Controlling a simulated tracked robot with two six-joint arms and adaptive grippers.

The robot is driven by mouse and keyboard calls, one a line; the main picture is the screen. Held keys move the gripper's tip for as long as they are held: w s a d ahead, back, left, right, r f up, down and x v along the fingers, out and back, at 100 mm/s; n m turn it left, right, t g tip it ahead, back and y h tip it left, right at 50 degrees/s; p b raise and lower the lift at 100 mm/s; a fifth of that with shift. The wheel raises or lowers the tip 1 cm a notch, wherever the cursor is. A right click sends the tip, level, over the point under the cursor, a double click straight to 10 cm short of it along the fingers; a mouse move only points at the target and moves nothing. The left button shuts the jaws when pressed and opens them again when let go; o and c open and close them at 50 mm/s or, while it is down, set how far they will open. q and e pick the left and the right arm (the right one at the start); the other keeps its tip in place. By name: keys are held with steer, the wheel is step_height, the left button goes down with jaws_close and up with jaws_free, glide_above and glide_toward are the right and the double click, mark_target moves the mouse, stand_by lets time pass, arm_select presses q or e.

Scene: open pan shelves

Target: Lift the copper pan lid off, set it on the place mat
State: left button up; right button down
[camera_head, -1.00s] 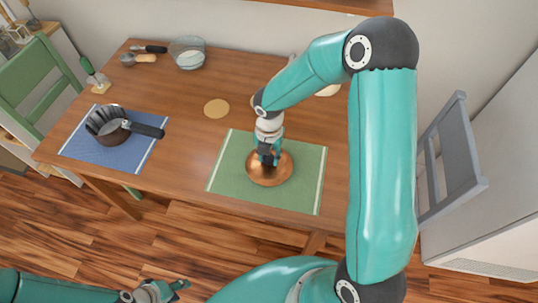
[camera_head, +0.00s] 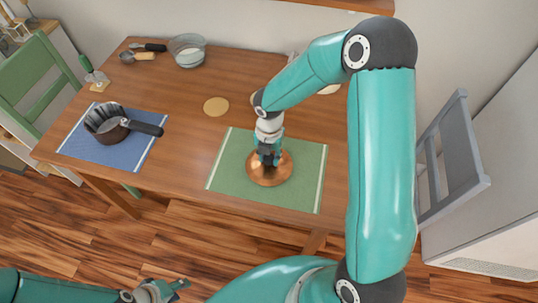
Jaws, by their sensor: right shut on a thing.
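The copper pan lid (camera_head: 282,173) lies over the green place mat (camera_head: 229,172), near its middle. My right gripper (camera_head: 268,163) points down on top of the lid and is shut on it; its fingers hide the grip point. I cannot tell whether the lid rests fully on the mat. A dark pan (camera_head: 109,133) without a lid sits on the blue place mat (camera_head: 84,147) at the left, its black handle pointing right. My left gripper (camera_head: 184,284) is low at the front, off the table, empty, with its fingers apart.
A glass bowl (camera_head: 187,51), some utensils (camera_head: 146,57) and a round tan coaster (camera_head: 216,106) are on the wooden table (camera_head: 185,135). A green chair (camera_head: 42,85) stands left and a grey chair (camera_head: 450,150) right. The table between the mats is clear.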

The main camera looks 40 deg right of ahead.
steer(key=c, duration=0.7)
jaws_free()
steer(key=shift+r, duration=0.15)
steer(key=shift+r+p, duration=3.6)
steer(key=shift+r, duration=0.25)
step_height(320, 180, up, 12)
steer(key=shift+f, duration=0.1)
